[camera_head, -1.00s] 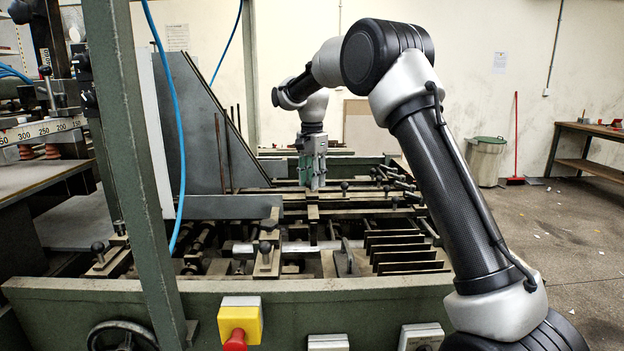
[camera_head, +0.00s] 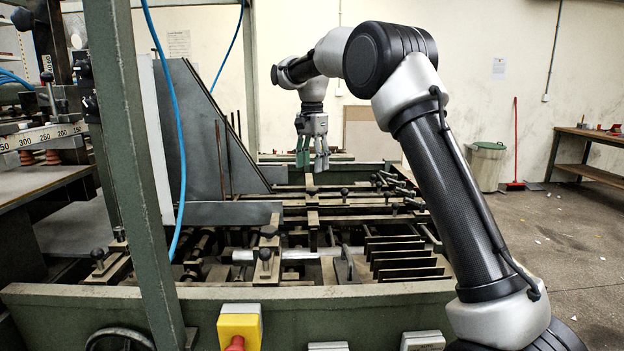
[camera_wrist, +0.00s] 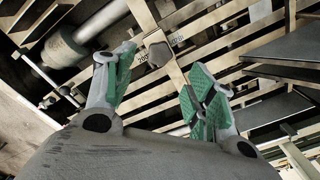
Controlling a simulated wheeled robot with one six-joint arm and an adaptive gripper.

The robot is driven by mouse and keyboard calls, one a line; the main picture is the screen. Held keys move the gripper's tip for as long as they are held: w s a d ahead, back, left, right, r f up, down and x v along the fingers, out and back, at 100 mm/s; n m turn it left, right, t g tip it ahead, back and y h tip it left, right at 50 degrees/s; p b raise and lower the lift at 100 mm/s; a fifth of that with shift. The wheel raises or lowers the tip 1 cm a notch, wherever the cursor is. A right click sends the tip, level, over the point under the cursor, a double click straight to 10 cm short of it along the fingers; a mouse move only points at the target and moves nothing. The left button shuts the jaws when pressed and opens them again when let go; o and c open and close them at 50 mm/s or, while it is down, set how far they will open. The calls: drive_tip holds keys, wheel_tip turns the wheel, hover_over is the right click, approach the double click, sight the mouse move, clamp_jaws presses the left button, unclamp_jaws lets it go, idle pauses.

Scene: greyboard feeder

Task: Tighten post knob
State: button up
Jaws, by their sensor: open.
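My gripper (camera_head: 312,168) is open and empty, pointing down above the rear part of the feeder frame. The wrist view shows its green-padded fingers (camera_wrist: 163,75) spread apart. A dark lobed knob (camera_wrist: 160,54) shows between and beyond the fingertips, on a pale bar with small printed marks; the fingers do not appear to touch it. In the head view a short upright post (camera_head: 312,190) stands just below my gripper, with a visible gap. I cannot tell from the head view how the knob is turned or how tight it is.
Several black ball knobs (camera_head: 265,254) stand up from the feeder rails. A tall grey plate (camera_head: 205,130) rises left of my gripper. A green front beam (camera_head: 400,300), an upright column (camera_head: 140,170) and a blue hose (camera_head: 180,130) are nearer. The air right of my gripper is free.

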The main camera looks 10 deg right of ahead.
wheel_tip(320, 180, up, 5)
drive_tip(key=shift+f, duration=0.1)
idle(0.4)
drive_tip(key=f+n, duration=0.4)
drive_tip(key=shift+w, duration=0.2)
drive_tip(key=s+d+f+n+t, duration=0.1)
drive_tip(key=s+d, duration=0.4)
drive_tip(key=s, duration=0.9)
drive_tip(key=s+d+f+n+t, duration=0.1)
drive_tip(key=s+d+n, duration=0.3)
drive_tip(key=s, duration=1.1)
drive_tip(key=s+d+f+n+t, duration=0.1)
drive_tip(key=s+d, duration=0.5)
drive_tip(key=s, duration=0.9)
drive_tip(key=shift+n+t, duration=0.7)
